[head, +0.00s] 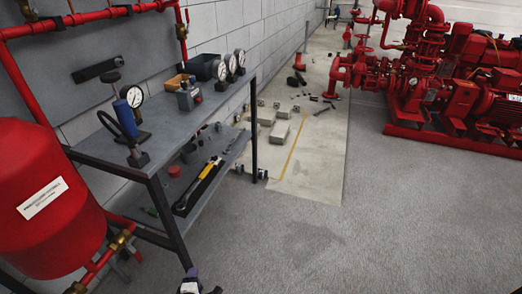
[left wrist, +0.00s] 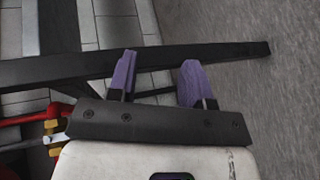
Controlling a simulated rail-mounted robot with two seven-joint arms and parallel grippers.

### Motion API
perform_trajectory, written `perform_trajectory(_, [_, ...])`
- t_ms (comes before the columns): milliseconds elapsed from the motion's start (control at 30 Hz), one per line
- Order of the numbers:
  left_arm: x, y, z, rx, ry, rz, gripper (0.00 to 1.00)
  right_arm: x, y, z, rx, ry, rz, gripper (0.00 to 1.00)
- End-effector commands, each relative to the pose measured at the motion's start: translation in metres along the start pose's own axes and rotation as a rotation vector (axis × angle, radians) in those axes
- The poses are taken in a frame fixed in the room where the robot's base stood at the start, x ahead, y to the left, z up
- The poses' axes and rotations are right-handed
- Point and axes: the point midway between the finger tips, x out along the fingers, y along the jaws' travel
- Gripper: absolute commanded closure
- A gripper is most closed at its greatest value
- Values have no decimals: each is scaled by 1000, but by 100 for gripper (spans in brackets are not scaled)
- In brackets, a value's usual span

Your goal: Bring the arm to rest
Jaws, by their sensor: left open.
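My left gripper (head: 198,284) shows at the bottom edge of the head view, just in front of the shelf unit's front leg. Only its tip end is in the picture there. In the left wrist view its two purple fingers (left wrist: 157,80) stand apart with nothing between them. A dark bar (left wrist: 200,55) runs across behind the fingers; I cannot tell how far off it is. My right gripper is in neither view.
A grey shelf unit (head: 160,160) with gauges and tools stands close on the left. A red tank (head: 45,235) is at the lower left. Red pumps (head: 440,95) stand at the far right. Loose parts lie on the pale floor strip (head: 318,160). The grey floor (head: 300,245) to the right is clear.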

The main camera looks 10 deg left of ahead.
Motion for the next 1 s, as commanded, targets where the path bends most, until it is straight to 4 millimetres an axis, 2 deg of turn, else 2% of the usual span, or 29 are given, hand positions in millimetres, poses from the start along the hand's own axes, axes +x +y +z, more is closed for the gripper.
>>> perform_trajectory(100, [1, 27, 30, 271, -182, -58, 54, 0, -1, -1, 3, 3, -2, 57])
perform_trajectory(267, [-13, 67, 60, 664, -408, -103, 54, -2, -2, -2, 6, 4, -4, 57])
perform_trajectory(367, [-37, 94, 70, 916, -533, -131, 54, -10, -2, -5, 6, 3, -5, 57])
perform_trajectory(433, [-60, 115, 73, 1089, -610, -155, 54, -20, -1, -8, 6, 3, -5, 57])
perform_trajectory(567, [-119, 161, 69, 1392, -732, -218, 54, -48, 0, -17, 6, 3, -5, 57])
perform_trajectory(667, [-177, 201, 59, 1571, -785, -281, 54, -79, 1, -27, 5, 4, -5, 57])
perform_trajectory(700, [-202, 219, 56, 1620, -793, -304, 54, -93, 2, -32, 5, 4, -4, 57])
perform_trajectory(800, [-256, 258, 48, 1700, -783, -334, 54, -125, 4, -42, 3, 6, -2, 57])
perform_trajectory(1000, [-342, 328, 44, 1796, -738, -272, 54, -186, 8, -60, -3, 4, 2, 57])
